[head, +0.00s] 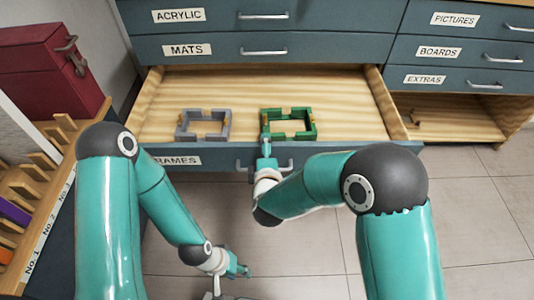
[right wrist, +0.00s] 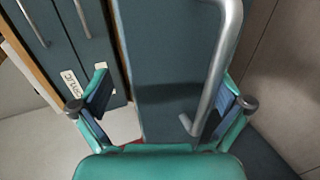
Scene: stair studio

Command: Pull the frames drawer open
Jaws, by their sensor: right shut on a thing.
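The frames drawer (head: 340,152), with a blue-grey front and a "FRAMES" label partly hidden by my left arm, stands pulled well out, its wooden inside showing. A grey frame (head: 183,134) and a green frame (head: 310,127) lie in it. My right gripper (head: 265,150) is at the drawer's metal handle (head: 288,165), shut on it. In the right wrist view the handle (right wrist: 215,75) runs between the fingers, close to the right one. My left gripper (head: 240,269) hangs low over the floor in front, away from the drawer; its finger gap is too small to judge.
Closed drawers labelled MATS (head: 187,50) and ACRYLIC (head: 179,15) are above. PICTURES, BOARDS and EXTRAS drawers are at the right, above an open wooden compartment (head: 450,117). A red case (head: 45,75) and slotted wooden rack (head: 40,215) stand left. Tiled floor lies clear right.

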